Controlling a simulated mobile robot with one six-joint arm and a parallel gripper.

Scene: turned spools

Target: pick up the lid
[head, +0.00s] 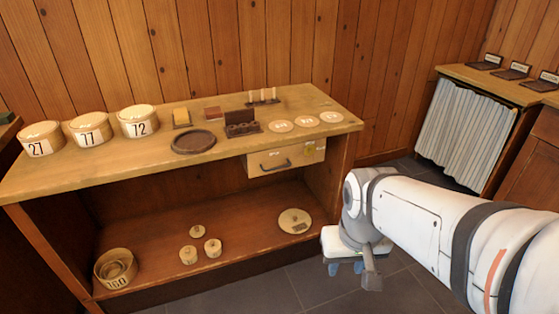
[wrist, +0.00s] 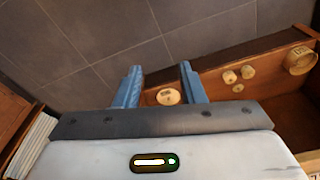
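The lid (head: 295,221) is a pale round wooden disc with a small knob and a dark label. It lies flat on the right part of the lower shelf. In the wrist view the lid (wrist: 168,97) shows beyond and between my fingers, apart from them. My gripper (head: 346,268) hangs in front of the shelf, to the right of the lid, over the floor. In the wrist view its two blue fingers (wrist: 159,69) are spread with nothing held between them.
Lidded boxes (head: 138,121) stand on top. The floor (head: 300,290) in front is clear.

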